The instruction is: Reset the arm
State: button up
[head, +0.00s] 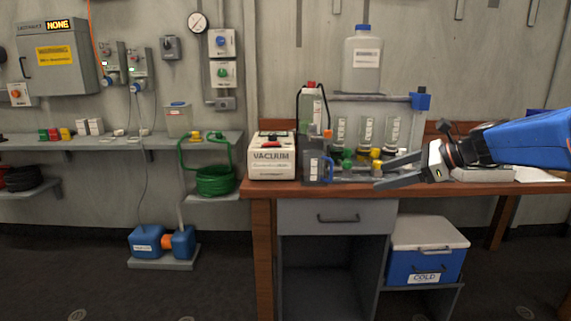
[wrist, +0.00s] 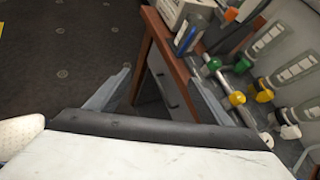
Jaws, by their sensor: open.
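My gripper (head: 388,172) is open and empty, at the end of my blue arm reaching in from the right in the head view. It is above the right part of the wooden workbench (head: 262,215), in front of the rack of clear cylinders. In the wrist view, the two grey fingers of my gripper (wrist: 165,92) stand wide apart with nothing between them. Beyond them are the bench edge, a drawer and the dark floor.
The white vacuum unit (head: 271,163) and a cylinder rack (head: 378,100) with green and yellow valves (wrist: 237,98) stand on the bench close by. A blue cold box (head: 425,262) sits lower right. A green hose coil (head: 214,180) is at left. The floor in front is clear.

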jog(key=s+f+n+h, duration=0.3)
jog(key=s+f+n, duration=0.3)
jog(key=s, duration=0.4)
jog(key=s+f+n+g+h, duration=0.1)
jog(key=s+f+n+h, duration=0.2)
jog(key=s+f+n, duration=0.3)
jog(key=s+d+f+n+g+h, duration=0.1)
jog(key=s+f+n+h, duration=0.3)
jog(key=s+n, duration=0.6)
jog(key=s+f, duration=0.2)
jog(key=s, duration=0.4)
jog(key=shift+f, duration=0.4)
